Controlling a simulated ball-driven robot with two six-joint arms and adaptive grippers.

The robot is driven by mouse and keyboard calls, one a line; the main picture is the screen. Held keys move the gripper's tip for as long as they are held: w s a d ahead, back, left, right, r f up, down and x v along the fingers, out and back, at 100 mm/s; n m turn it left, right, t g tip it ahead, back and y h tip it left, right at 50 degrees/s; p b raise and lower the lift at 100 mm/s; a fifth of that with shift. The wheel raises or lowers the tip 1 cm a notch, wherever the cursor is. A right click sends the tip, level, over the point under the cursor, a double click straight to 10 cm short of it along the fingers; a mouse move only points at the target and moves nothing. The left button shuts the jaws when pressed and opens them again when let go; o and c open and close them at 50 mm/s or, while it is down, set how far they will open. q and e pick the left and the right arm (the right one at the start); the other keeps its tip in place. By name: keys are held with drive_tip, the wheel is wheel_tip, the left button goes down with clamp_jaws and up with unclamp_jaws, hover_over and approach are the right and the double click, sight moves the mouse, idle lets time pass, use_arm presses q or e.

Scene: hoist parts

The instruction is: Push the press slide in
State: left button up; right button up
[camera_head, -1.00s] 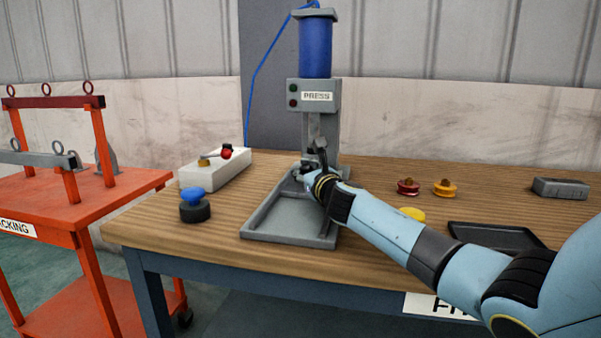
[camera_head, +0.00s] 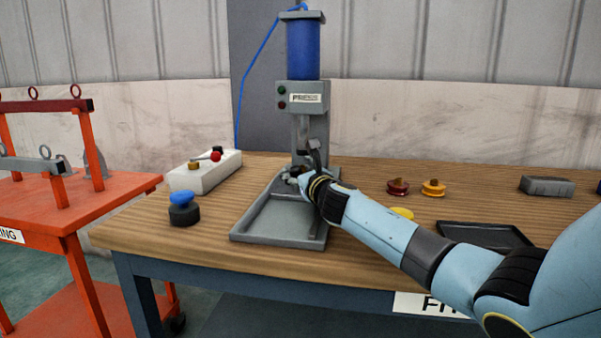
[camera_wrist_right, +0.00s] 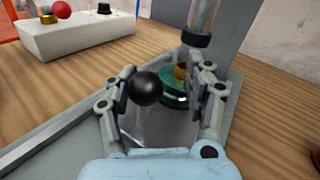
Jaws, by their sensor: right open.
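The press (camera_head: 308,95) stands at the back of the workbench, with a grey tray-like base (camera_head: 280,222) reaching toward me. My right gripper (camera_head: 303,172) is low at the press, over the rear of this base. In the right wrist view its open fingers (camera_wrist_right: 165,95) are on either side of a black ball knob (camera_wrist_right: 146,88). The knob is nearer the left finger; whether they touch I cannot tell. Behind the knob a green round part (camera_wrist_right: 174,88) with a brass top sits under the press ram (camera_wrist_right: 200,25). The slide itself is mostly hidden by my gripper. My left gripper is not in view.
A white box with a red-knobbed lever (camera_head: 205,170) and a blue-topped black button (camera_head: 183,210) stand left of the press. Red (camera_head: 398,187) and yellow (camera_head: 433,188) pulleys, a black tray (camera_head: 485,234) and a grey block (camera_head: 547,186) lie to the right. An orange cart (camera_head: 60,200) is at left.

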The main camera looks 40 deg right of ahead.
drive_tip(key=v, duration=1.2)
drive_tip(key=shift+s, duration=0.1)
drive_tip(key=shift+c, duration=0.2)
